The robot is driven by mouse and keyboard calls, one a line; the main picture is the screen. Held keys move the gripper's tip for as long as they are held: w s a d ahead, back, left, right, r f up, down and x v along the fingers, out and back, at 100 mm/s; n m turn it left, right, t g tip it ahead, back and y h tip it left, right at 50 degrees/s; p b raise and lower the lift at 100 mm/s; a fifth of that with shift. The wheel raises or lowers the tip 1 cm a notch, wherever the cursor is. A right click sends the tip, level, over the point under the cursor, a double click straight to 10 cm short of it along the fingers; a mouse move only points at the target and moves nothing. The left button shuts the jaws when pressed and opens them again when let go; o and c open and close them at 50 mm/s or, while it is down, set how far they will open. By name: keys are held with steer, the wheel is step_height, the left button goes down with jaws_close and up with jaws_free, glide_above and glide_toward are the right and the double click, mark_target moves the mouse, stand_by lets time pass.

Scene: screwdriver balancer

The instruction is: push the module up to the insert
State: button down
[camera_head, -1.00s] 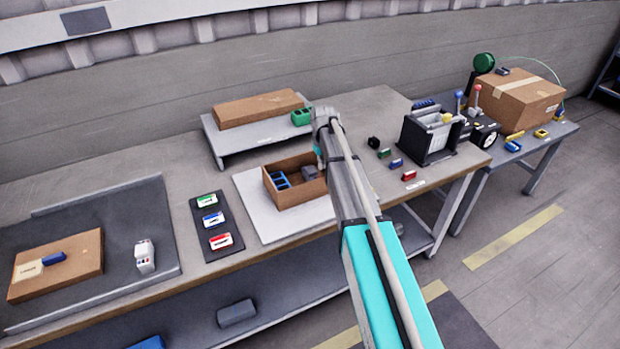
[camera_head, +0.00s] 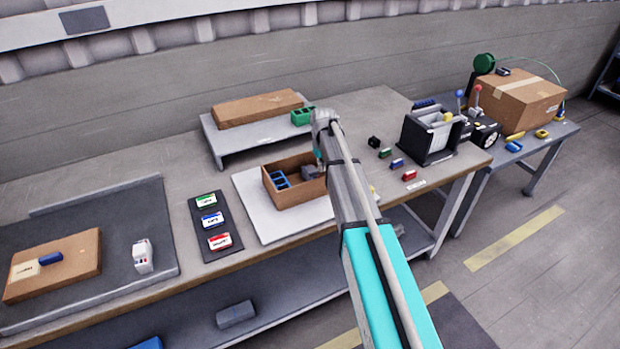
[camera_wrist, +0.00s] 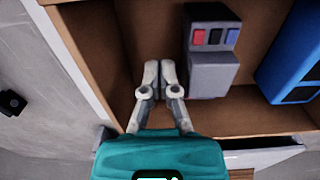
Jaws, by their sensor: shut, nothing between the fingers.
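The module is a dark grey block (camera_wrist: 213,55) with red, black and blue patches, lying inside the open brown box. In the head view the module (camera_head: 311,172) is at the box's right side, partly hidden by my arm. The insert appears to be the blue slotted piece (camera_wrist: 292,60) at the right of the wrist view; in the head view the insert (camera_head: 281,181) is at the box's left. A gap of box floor separates them. My gripper (camera_wrist: 159,68) is shut and empty, with its fingertips just beside the module on the side away from the insert; contact is unclear.
The brown box (camera_head: 297,204) has walls all round and stands on a white board (camera_head: 262,223). A low shelf (camera_head: 237,143) with a flat carton and green piece is behind it.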

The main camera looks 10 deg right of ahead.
mark_target(304, 171)
steer(key=shift+a, duration=0.1)
steer(key=shift+s+a, duration=0.4)
steer(key=shift+a, duration=0.85)
steer(key=shift+s+a, duration=0.4)
steer(key=shift+a, duration=0.8)
steer(key=shift+s+a, duration=0.4)
steer(key=shift+a, duration=0.85)
steer(key=shift+d, duration=0.1)
steer(key=shift+w+d, duration=0.2)
steer(key=shift+d, duration=0.3)
steer(key=shift+r, duration=0.15)
step_height(304, 171, up, 7)
steer(key=p, duration=0.7)
